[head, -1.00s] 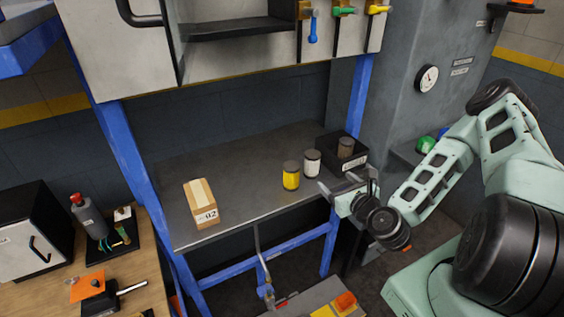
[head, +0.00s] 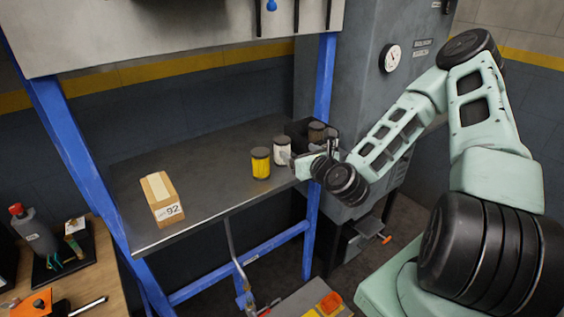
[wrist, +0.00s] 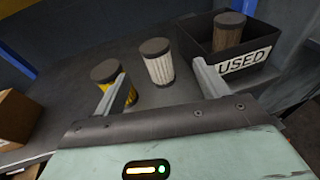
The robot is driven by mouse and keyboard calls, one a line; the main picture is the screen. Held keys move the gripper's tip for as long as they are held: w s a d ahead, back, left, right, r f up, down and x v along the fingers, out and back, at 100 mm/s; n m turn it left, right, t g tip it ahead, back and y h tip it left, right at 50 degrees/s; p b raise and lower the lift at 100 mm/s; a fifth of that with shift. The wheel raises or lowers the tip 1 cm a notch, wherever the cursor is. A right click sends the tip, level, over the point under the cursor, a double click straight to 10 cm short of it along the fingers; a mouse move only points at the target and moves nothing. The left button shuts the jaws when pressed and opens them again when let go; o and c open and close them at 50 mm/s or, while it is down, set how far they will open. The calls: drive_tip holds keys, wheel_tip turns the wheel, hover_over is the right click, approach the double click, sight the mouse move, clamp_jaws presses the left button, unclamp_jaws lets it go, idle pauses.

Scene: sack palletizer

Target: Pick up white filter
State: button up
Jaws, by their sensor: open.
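The white filter (head: 282,149) is a pleated cylinder with a dark cap, standing upright on the grey shelf. In the wrist view the white filter (wrist: 158,64) stands ahead of my gripper (wrist: 155,82), between the lines of its two fingers and beyond the fingertips. My gripper (head: 294,160) is open and empty; its fingers look apart from the white filter. A yellow filter (head: 261,164) with a dark cap stands left of it, and in the wrist view the left finger partly covers the yellow filter (wrist: 107,75).
A black box labelled USED (wrist: 257,38) stands right of the white filter and holds a brown filter (wrist: 228,32). A cardboard box (head: 161,196) sits at the shelf's left. The shelf (head: 205,165) is clear between it and the yellow filter.

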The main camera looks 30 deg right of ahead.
sight(286, 145)
drive_tip(key=b+x, duration=0.2)
drive_tip(key=x, duration=0.3)
drive_tip(key=shift+r+b, duration=0.1)
drive_tip(key=shift+b, duration=0.3)
drive_tip(key=p+x, duration=0.2)
drive_tip(key=x, duration=0.1)
drive_tip(key=p+x, duration=0.1)
drive_tip(key=x, duration=0.1)
drive_tip(key=shift+w+a, duration=0.1)
drive_tip(key=shift+a, duration=0.25)
drive_tip(key=shift+w+d, duration=0.1)
drive_tip(key=shift+w, duration=0.15)
drive_tip(key=c, duration=1.1)
